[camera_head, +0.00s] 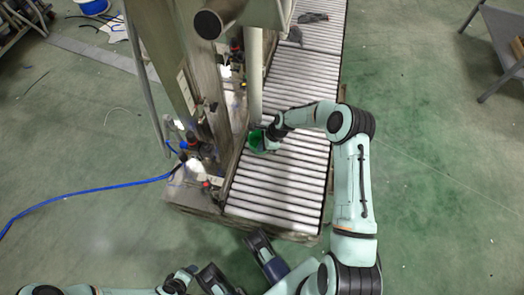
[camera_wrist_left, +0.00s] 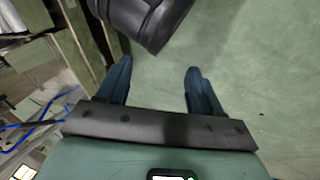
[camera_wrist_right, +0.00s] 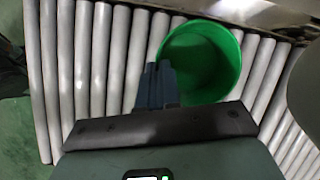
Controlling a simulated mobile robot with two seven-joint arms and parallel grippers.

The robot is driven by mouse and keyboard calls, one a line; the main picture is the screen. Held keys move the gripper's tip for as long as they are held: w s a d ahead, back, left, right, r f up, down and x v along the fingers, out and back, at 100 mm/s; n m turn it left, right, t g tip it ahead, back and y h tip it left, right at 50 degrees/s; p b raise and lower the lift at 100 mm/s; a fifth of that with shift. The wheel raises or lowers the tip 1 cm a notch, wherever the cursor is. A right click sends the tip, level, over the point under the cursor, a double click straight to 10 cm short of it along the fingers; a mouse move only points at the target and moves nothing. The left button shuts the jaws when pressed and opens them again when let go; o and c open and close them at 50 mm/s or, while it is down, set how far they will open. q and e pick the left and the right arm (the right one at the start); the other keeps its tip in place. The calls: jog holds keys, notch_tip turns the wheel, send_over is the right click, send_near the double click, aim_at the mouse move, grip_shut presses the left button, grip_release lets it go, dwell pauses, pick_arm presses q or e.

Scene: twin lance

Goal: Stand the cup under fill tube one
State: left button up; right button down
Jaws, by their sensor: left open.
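A green cup (camera_head: 256,139) is over the roller conveyor beside the filling machine, open end up. In the right wrist view the cup (camera_wrist_right: 205,62) shows its round rim and inside. My right gripper (camera_head: 267,144) is at the cup's right side. In the right wrist view its fingers (camera_wrist_right: 157,84) are close together at the left part of the rim, apparently shut on the cup wall. A pale vertical tube (camera_head: 255,75) comes down just above the cup; I cannot tell its number. My left gripper (camera_wrist_left: 158,75) is open and empty, low and away from the conveyor.
The roller conveyor (camera_head: 273,190) is bare in front of the cup. The machine frame (camera_head: 187,70) stands close on its left. Dark items (camera_head: 312,17) lie farther up the rollers. A blue hose (camera_head: 85,195) crosses the green floor.

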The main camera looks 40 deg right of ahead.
pick_arm(q)
jog(key=shift+w+a+f+t+b, duration=0.2)
jog(key=shift+w+f+b, duration=0.1)
jog(key=shift+w, duration=0.1)
jog(key=shift+w+a+f+t+b, duration=0.15)
jog(key=shift+w+a+f, duration=0.1)
jog(key=shift+w, duration=0.15)
pick_arm(e)
jog(key=shift+f, duration=1.65)
pick_arm(q)
jog(key=shift+w+f, duration=0.1)
pick_arm(e)
jog(key=shift+f, duration=0.15)
jog(key=c, duration=1.3)
grip_release()
jog(key=shift+c, duration=0.2)
